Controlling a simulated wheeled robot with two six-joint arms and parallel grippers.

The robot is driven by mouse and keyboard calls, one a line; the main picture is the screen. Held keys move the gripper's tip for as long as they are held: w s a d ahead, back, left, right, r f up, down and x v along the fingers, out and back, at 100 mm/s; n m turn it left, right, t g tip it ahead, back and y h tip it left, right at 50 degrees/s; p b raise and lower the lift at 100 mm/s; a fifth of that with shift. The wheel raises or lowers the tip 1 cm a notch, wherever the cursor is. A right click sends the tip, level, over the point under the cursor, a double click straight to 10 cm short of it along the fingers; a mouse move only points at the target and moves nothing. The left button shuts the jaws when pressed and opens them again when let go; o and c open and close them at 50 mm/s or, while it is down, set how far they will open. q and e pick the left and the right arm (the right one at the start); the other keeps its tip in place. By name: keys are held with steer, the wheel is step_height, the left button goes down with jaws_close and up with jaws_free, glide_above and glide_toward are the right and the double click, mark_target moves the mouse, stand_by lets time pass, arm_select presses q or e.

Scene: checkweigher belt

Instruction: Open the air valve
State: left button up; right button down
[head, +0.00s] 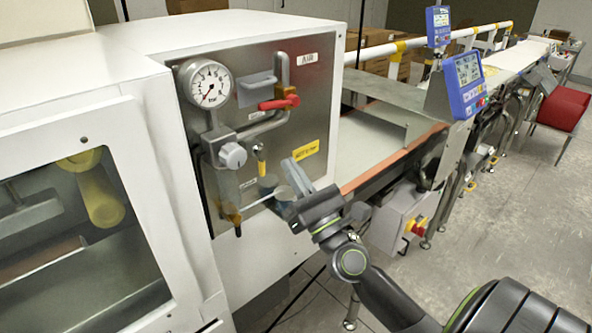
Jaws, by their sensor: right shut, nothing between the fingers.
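The air valve has a red lever handle (280,102) on a steel panel (235,60), below a label that reads AIR (308,59). The lever lies roughly level, across the bent metal pipe (284,72). My right gripper (291,178) is in front of the lower part of the panel, below the red lever and apart from it. It is shut and holds nothing. It partly hides the small fittings behind it. My left gripper is out of view.
A round pressure gauge (208,84) and a pale knob (232,155) sit left of the lever. A yellow label (306,151) is just above my gripper. A conveyor belt (375,145) and blue display (466,84) stand to the right.

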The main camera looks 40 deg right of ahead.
mark_target(278, 104)
steer(key=w+r+p, duration=0.5)
steer(key=r, duration=0.2)
steer(key=shift+w+d+p, duration=0.2)
steer(key=shift+w+p, duration=0.1)
steer(key=shift+w, duration=0.05)
steer(key=shift+r, duration=0.1)
